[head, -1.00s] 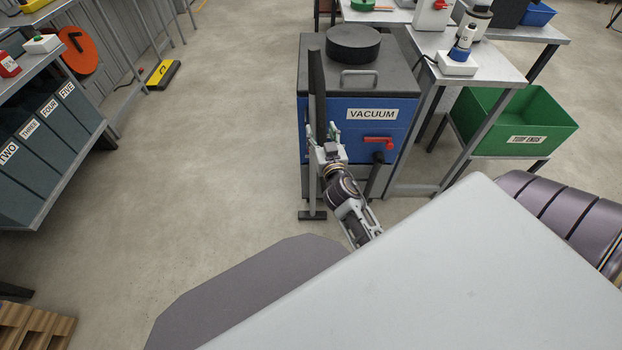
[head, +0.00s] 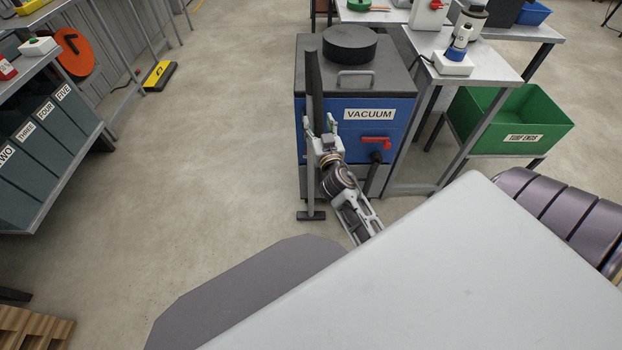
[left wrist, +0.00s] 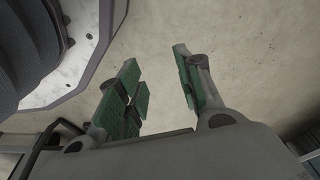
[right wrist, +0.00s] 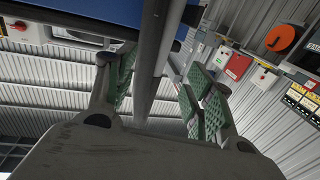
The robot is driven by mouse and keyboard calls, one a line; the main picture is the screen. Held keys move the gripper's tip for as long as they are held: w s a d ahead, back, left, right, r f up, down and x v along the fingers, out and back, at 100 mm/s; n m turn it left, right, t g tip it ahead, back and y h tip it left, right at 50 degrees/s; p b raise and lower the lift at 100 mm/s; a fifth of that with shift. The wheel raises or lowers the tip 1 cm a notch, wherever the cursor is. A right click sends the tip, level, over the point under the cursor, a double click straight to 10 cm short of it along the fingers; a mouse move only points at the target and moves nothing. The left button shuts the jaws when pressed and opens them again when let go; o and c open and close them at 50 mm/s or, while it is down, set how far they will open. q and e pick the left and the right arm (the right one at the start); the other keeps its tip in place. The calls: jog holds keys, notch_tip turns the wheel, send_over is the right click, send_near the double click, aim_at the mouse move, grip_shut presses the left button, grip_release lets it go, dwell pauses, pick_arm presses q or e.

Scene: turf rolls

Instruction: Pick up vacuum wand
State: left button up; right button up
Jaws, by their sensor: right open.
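The vacuum wand (head: 314,75) is a tall dark tube with a grey lower part and a flat foot, standing upright at the left front of the blue and black vacuum (head: 398,108). My right gripper (head: 320,126) is open at the wand's middle height. In the right wrist view the grey wand tube (right wrist: 152,60) passes between the open green-padded fingers of my right gripper (right wrist: 160,95), with gaps at both sides. My left gripper (left wrist: 162,90) shows only in the left wrist view, open and empty above the bare floor.
A metal bench (head: 490,66) with tools adjoins the vacuum on the right. A green turf ends crate (head: 553,117) sits below it. Labelled grey bins (head: 38,148) stand at the left. The floor (head: 210,150) between is clear.

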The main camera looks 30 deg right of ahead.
aim_at(312, 105)
jog(key=shift+p+x, duration=0.4)
jog(key=shift+x, duration=2.6)
pick_arm(q)
jog(key=f, duration=0.1)
jog(key=s+a+f, duration=0.1)
jog(key=f, duration=0.1)
jog(key=shift+s+a+f, duration=0.15)
jog(key=shift+s+a, duration=0.1)
jog(key=shift+s, duration=0.15)
pick_arm(e)
jog(key=shift+w, duration=0.15)
jog(key=shift+w+d+r+p, duration=0.1)
jog(key=shift+w+d+p, duration=0.05)
jog(key=shift+w+p, duration=0.2)
jog(key=shift+w+d+r, duration=0.1)
jog(key=shift+w+d, duration=0.1)
jog(key=shift+w, duration=0.3)
jog(key=shift+w+d+r+p, duration=0.15)
jog(key=shift+w+p, duration=0.3)
jog(key=shift+w, duration=0.1)
pick_arm(q)
jog(key=shift+t, duration=0.3)
jog(key=shift+s+a+f, duration=1)
jog(key=shift+s+f, duration=0.2)
jog(key=shift+f, duration=0.1)
pick_arm(e)
jog(key=shift+x, duration=1)
